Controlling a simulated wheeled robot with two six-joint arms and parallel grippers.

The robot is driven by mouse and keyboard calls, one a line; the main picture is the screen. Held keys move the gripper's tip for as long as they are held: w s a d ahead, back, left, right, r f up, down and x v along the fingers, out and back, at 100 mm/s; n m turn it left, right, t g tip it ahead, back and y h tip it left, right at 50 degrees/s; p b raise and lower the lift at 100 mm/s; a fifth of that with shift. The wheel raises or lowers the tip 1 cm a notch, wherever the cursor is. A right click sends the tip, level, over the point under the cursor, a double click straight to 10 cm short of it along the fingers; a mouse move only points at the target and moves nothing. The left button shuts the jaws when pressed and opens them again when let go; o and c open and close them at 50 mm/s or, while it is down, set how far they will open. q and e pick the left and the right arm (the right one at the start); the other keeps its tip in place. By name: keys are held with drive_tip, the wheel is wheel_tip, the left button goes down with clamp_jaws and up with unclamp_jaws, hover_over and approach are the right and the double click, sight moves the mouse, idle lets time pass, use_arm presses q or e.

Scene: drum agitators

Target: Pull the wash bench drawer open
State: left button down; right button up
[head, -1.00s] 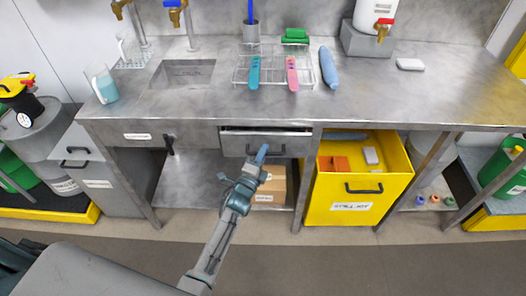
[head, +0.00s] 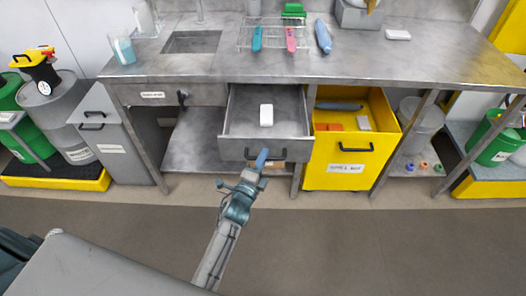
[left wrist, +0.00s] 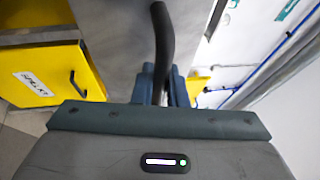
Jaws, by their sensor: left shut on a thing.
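The wash bench (head: 400,62) is a grey steel bench. Its drawer (head: 240,124) is pulled well out, and a white block (head: 266,115) lies inside it. The drawer front carries a dark bar handle (head: 282,154). My left gripper (head: 261,160) is at this handle, shut on it. In the left wrist view the dark handle bar (left wrist: 162,35) runs between the fingers of my left gripper (left wrist: 165,84), beside the grey drawer front. The fingertips are partly hidden by the gripper body. My right gripper is not in view.
A yellow drawer (head: 330,176) with its own dark handle stands open just right of the wash bench drawer. A grey cabinet (head: 112,148) and drums are at the left. The floor (head: 330,235) in front is clear.

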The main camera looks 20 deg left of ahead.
use_arm(q)
drive_tip(key=shift+s+d, duration=0.15)
drive_tip(key=shift+s, duration=0.4)
drive_tip(key=shift+s+d, duration=0.15)
drive_tip(key=shift+s, duration=0.35)
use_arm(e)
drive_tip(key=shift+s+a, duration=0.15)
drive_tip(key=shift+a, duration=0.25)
use_arm(q)
drive_tip(key=c, duration=1.5)
unclamp_jaws()
drive_tip(key=shift+o, duration=0.2)
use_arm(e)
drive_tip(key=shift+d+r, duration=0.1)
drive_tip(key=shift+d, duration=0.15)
use_arm(q)
drive_tip(key=shift+s, duration=0.1)
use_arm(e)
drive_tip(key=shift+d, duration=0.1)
